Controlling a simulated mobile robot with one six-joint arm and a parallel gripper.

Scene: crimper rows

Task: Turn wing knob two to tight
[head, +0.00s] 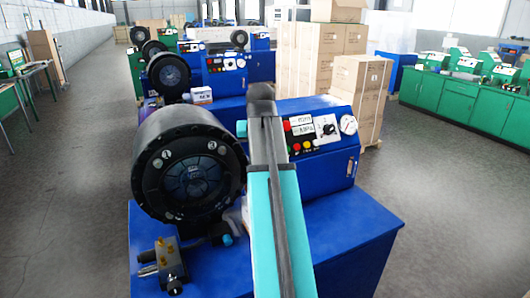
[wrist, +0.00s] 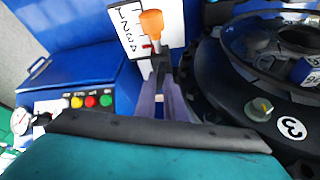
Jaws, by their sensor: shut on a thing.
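In the wrist view, my gripper (wrist: 160,72) is shut on the dark stem below an orange-tipped handle (wrist: 152,22). A white scale plate (wrist: 127,30) marked 1 to 4, with a small red mark, is behind it. To the right is the black crimper head (wrist: 225,90), with a yellowish knob (wrist: 262,107) beside a label 3. In the head view, the crimper head (head: 190,165) shows labels 1 and 3. I cannot make out a knob labelled two in either view. My gripper's fingers are hidden behind my arm in the head view.
The blue crimper cabinet (head: 345,235) carries a control panel (head: 318,135) with buttons and a gauge (head: 348,124), close to the right of my arm. A valve block (head: 160,262) is at the front left. Cartons (head: 360,88) stand behind. The floor at right is clear.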

